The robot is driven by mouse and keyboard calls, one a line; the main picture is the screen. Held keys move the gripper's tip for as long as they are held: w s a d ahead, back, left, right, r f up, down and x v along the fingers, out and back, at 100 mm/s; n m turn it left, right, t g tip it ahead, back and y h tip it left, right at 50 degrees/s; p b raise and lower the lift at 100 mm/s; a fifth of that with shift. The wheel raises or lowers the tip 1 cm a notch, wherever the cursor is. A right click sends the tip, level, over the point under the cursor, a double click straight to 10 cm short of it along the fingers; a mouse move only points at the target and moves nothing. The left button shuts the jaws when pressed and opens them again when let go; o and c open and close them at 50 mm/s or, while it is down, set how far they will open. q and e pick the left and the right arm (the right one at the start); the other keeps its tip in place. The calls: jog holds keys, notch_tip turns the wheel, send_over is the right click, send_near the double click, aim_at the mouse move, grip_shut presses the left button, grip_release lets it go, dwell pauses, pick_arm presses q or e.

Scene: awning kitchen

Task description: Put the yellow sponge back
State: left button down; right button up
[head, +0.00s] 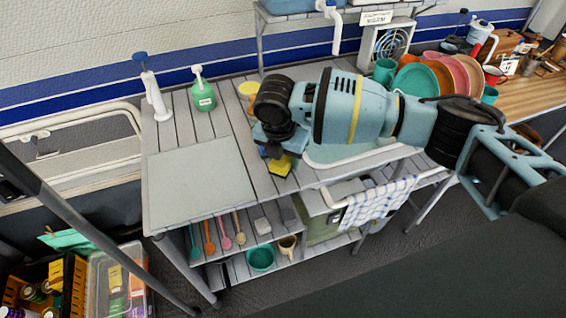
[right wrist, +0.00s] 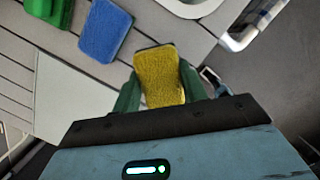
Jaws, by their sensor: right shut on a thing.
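The yellow sponge (right wrist: 160,76) is between the two green fingers of my right gripper (right wrist: 158,92), which is shut on it. In the head view the yellow sponge (head: 281,166) shows below my right gripper (head: 279,153), near the front edge of the slatted table (head: 182,122). I cannot tell whether it touches the table. A blue sponge (right wrist: 105,30) lies on the slats ahead and left of the yellow one in the right wrist view. My left gripper is not in view.
A green soap bottle (head: 203,95) and a white pump dispenser (head: 154,95) stand at the back left. A grey board (head: 195,176) lies on the table's left. The sink (head: 350,153) is right of my gripper. Colourful plates (head: 440,72) stand at the back right.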

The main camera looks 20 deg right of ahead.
aim_at(283, 164)
jog(key=shift+w, duration=0.25)
jog(key=shift+w+d+f, duration=0.1)
jog(key=shift+w+f, duration=0.05)
jog(key=shift+f, duration=1.65)
jog(key=shift+f, duration=0.15)
jog(key=o, duration=1.2)
jog(key=r, duration=0.4)
jog(key=s+a+r, duration=0.1)
jog(key=r, duration=0.3)
jog(key=r+p, duration=0.1)
jog(key=r, duration=0.3)
jog(key=shift+s+a+r, duration=0.1)
jog(key=shift+s+a, duration=0.2)
